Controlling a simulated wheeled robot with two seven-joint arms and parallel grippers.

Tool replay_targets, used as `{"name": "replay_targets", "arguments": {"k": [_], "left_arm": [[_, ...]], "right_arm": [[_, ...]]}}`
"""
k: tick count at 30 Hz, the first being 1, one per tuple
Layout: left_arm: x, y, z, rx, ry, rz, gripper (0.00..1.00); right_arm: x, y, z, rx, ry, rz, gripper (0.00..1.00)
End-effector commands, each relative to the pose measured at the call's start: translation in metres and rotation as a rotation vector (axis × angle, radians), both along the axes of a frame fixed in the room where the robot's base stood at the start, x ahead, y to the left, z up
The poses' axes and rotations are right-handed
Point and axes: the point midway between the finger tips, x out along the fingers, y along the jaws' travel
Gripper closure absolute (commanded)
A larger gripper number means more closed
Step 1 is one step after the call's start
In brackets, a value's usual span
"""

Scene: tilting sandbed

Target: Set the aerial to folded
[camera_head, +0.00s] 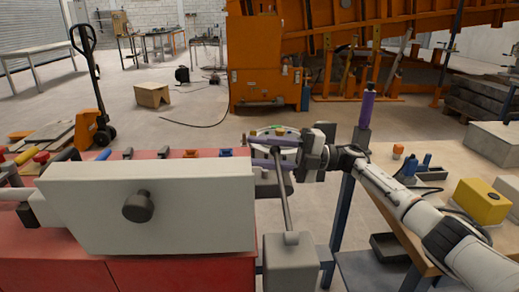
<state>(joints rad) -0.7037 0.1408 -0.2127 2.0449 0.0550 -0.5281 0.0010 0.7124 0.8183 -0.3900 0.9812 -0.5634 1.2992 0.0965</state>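The aerial (285,205) looks to be the thin grey rod standing on a grey box (290,263) at the front middle. It stands nearly upright, leaning slightly left, with a dark rounded tip. My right gripper (264,152) comes in from the right at the height of the tip and points left. Its two purple fingers are apart, one above the other, with the tip of the rod near the gap between them. I cannot tell whether they touch it. My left gripper does not show clearly anywhere in the view.
A wooden table (462,160) at the right holds a yellow box (481,202). A purple-topped post (366,108) stands behind my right forearm. Open floor lies beyond.

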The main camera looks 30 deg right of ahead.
Motion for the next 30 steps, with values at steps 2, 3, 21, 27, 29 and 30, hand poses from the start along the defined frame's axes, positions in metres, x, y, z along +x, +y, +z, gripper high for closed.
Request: {"name": "replay_targets", "arguments": {"k": [2,3,21,27,29,30], "left_arm": [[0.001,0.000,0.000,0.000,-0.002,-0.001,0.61],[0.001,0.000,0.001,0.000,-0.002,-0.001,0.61],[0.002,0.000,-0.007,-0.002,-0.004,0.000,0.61],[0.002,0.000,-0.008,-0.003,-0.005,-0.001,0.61],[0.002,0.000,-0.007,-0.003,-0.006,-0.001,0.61],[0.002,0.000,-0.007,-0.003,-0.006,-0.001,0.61]], "right_arm": [[0.000,0.000,0.001,0.001,-0.003,0.001,0.61],[0.000,0.000,0.002,0.001,-0.004,0.001,0.61],[-0.024,-0.050,-0.007,0.001,-0.005,-0.002,0.61],[-0.032,-0.065,-0.009,0.001,-0.005,0.000,0.61],[-0.033,-0.066,-0.009,0.001,-0.005,0.001,0.61],[-0.033,-0.067,-0.009,0.001,-0.005,0.001,0.61]]}}
